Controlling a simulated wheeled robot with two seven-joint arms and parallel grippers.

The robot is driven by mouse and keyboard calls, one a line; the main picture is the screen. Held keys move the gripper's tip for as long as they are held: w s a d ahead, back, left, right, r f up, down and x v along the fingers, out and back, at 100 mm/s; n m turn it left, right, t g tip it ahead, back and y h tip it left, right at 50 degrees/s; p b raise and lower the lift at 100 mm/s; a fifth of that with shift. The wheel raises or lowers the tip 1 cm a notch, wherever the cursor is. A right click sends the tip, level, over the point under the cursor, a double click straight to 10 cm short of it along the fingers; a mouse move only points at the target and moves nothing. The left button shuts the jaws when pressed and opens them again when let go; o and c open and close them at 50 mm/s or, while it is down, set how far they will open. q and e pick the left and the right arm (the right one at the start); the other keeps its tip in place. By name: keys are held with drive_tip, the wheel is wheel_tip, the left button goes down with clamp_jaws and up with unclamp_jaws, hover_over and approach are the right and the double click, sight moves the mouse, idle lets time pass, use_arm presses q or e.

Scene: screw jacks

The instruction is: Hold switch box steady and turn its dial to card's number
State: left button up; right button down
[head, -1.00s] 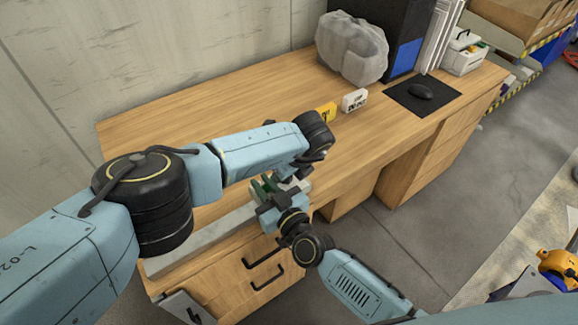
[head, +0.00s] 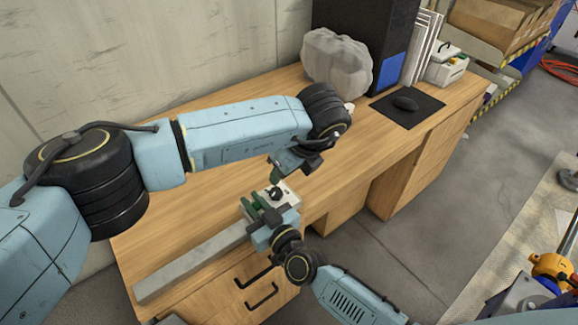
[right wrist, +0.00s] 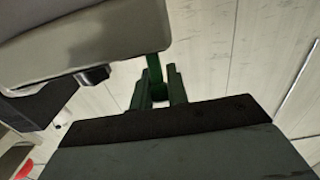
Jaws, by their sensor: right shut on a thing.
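The switch box (head: 291,191) is a small pale box near the desk's front edge, with a black dial (head: 272,195) on it. My right gripper (head: 256,207), with green fingers, is shut on the box's near left side. In the right wrist view the green fingers (right wrist: 160,88) show beside a large pale body that looks like the box (right wrist: 110,45), with a dark knob at its lower edge. My left gripper (head: 285,165) hangs just above and behind the box, apart from it; its finger gap is unclear. The card's number cannot be read; my left arm covers that spot.
A long grey bar (head: 192,263) lies along the desk's (head: 225,98) front edge at left.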

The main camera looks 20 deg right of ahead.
drive_tip(key=shift+r, duration=0.15)
drive_tip(key=c, duration=1.3)
unclamp_jaws()
drive_tip(key=shift+s, duration=0.1)
